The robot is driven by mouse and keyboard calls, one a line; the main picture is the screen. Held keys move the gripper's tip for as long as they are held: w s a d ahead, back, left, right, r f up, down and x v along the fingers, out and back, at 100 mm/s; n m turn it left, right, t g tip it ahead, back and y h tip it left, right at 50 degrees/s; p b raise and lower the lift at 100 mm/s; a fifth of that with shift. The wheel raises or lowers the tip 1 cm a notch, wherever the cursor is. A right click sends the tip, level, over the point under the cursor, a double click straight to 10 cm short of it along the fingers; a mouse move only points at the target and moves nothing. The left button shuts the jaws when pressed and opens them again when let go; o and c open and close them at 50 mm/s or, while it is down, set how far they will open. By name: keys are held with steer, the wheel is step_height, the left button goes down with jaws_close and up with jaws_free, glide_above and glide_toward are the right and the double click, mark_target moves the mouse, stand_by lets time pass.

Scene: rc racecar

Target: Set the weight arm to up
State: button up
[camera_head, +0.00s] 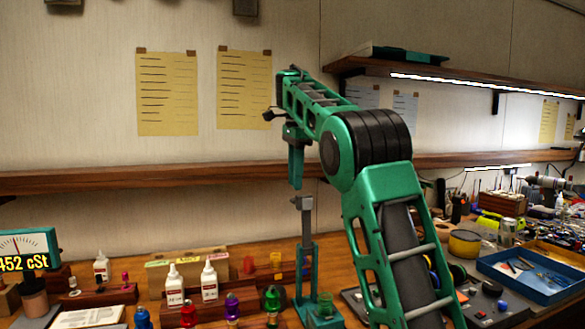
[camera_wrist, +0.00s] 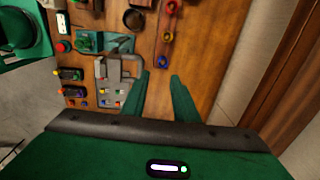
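A teal stand (camera_head: 299,276) with a grey upper post and a block on top (camera_head: 304,203) rises from the bench in the head view. I take the grey part for the weight arm, but cannot tell its setting. In the wrist view a grey bracket-like part (camera_wrist: 122,66) lies left of my fingertips; it appears to be the same fixture from above. My gripper (camera_head: 296,186) hangs fingers down just above the grey block, seemingly apart from it. In the wrist view my gripper (camera_wrist: 160,75) has its two green fingers spread with bare wood between them.
Several dropper bottles (camera_head: 209,279) and coloured flasks (camera_head: 271,300) crowd the bench left of the stand. A viscosity gauge (camera_head: 25,250) is at far left. A blue tray (camera_head: 540,285) stands right. A shelf (camera_head: 150,180) runs along the wall behind my arm.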

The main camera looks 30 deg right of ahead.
steer(key=shift+s+a+r, duration=0.1)
steer(key=shift+s+r, duration=0.05)
steer(key=shift+r, duration=2.3)
steer(key=s+d+f+n, duration=0.3)
steer(key=s+d+f, duration=0.15)
steer(key=s, duration=0.45)
steer(key=s+d+f+n, duration=0.35)
steer(key=s+f, duration=0.25)
steer(key=s, duration=0.3)
steer(key=s+a+f+n, duration=0.3)
steer(key=s+f, duration=0.8)
steer(key=s, duration=0.2)
steer(key=s+a+f+n, duration=0.3)
steer(key=s+f+n, duration=0.1)
steer(key=s+f, duration=0.7)
steer(key=shift+s+a+g, duration=0.3)
steer(key=shift+s+g, duration=0.1)
steer(key=shift+s, duration=0.45)
